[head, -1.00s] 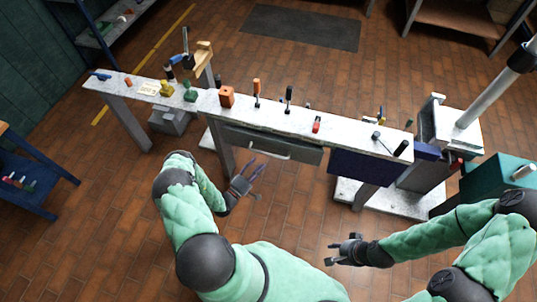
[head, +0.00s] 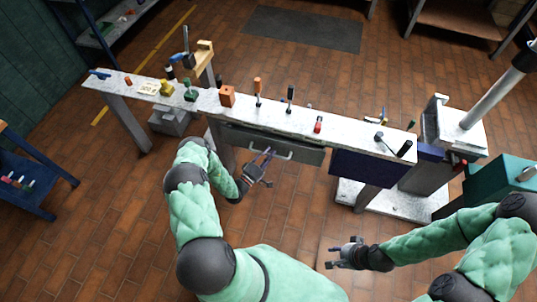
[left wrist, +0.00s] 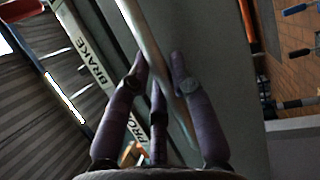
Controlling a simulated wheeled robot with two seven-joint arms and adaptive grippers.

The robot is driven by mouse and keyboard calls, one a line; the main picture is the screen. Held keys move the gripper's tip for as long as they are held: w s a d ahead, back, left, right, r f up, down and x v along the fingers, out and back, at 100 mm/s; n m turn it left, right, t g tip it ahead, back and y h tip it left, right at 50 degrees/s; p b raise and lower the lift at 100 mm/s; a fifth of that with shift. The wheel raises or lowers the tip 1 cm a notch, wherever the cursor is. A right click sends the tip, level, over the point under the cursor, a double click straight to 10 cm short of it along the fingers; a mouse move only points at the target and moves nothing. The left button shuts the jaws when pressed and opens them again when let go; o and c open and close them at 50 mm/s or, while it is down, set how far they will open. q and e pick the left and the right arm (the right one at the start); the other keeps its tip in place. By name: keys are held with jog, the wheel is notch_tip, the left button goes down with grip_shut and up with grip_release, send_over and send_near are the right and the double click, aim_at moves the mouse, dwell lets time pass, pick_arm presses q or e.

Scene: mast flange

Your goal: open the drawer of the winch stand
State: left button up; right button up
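The winch stand (head: 210,100) is a long white-topped bench on grey legs. Its grey drawer (head: 310,155) sits under the top and looks shut. A pale bar handle (head: 284,156) runs along the drawer front. My left gripper (head: 265,163) is at the left part of this handle, fingers apart. In the left wrist view the handle (left wrist: 150,45) passes between the spread fingers of the left gripper (left wrist: 158,70); I cannot tell whether they touch it. My right gripper (head: 332,256) is open and empty, low over the floor in front of the stand.
Several small tools and an orange block (head: 227,96) stand on the top. A dark blue panel (head: 372,170) hangs right of the drawer. A white post (head: 490,95) rises at the right, beside a teal box (head: 495,182). The brick floor before the drawer is clear.

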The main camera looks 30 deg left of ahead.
pick_arm(q)
grip_shut()
jog(key=s+d+p, duration=0.2)
jog(key=s+p, duration=0.1)
jog(key=s, duration=0.6)
jog(key=shift+s, duration=0.25)
jog(key=shift+d, duration=0.1)
jog(key=o, duration=0.8)
grip_release()
jog(key=v, duration=1.2)
jog(key=shift+f, duration=0.1)
jog(key=shift+w, duration=0.1)
